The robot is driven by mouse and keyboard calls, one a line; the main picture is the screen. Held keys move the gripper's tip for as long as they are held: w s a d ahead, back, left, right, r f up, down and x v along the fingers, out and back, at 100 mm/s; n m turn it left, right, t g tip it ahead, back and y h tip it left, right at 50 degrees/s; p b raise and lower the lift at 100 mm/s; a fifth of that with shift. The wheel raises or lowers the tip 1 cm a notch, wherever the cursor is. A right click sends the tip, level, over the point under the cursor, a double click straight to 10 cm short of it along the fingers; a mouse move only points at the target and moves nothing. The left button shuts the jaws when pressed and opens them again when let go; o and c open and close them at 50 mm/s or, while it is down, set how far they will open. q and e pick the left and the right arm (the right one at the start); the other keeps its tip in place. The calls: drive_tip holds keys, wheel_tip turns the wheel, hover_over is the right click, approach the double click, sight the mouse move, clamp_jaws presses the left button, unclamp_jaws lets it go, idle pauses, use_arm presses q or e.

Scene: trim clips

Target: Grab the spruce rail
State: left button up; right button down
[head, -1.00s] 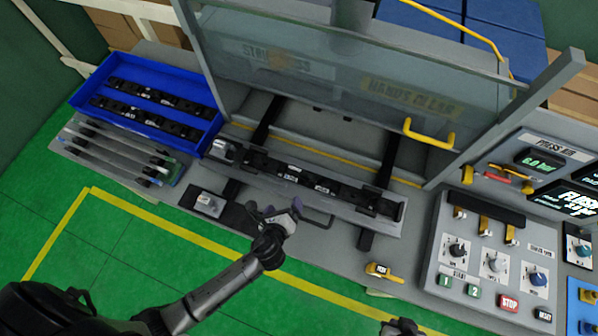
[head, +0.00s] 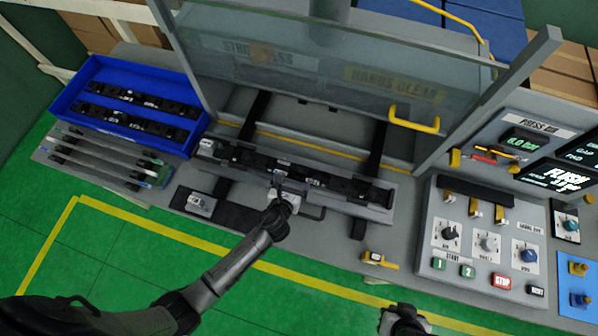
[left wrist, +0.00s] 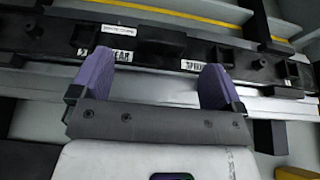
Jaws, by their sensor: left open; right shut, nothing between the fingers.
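A long black rail (head: 300,174) with white labels lies in the grey fixture at the middle of the bench. It also crosses the left wrist view (left wrist: 150,45). Several slim grey rails (head: 105,155) lie side by side at the left, one with a greenish end. No label reading spruce is legible, so I cannot tell which rail is the spruce one. My left gripper (head: 286,192) is at the front of the fixture. In the left wrist view its purple fingers (left wrist: 160,75) are open, tips at the black rail's near edge, nothing held. My right gripper (head: 400,318) is shut and empty at the bottom edge.
A blue bin (head: 190,142) with black rails stands at the back left. A clear guard with a yellow handle (head: 414,120) is raised behind the fixture. A control panel (head: 480,245) is on the right. A yellow-handled item (head: 380,260) lies on the front edge.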

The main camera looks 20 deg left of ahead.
sight(298, 169)
use_arm(q)
drive_tip(key=shift+r+x, duration=0.15)
drive_tip(key=shift+x, duration=1.45)
drive_tip(key=shift+r+x, duration=0.15)
drive_tip(key=shift+x, duration=1.45)
drive_tip(key=shift+w+d, duration=0.1)
drive_tip(key=shift+w, duration=0.05)
drive_tip(key=c, duration=1.2)
drive_tip(key=shift+r, duration=0.15)
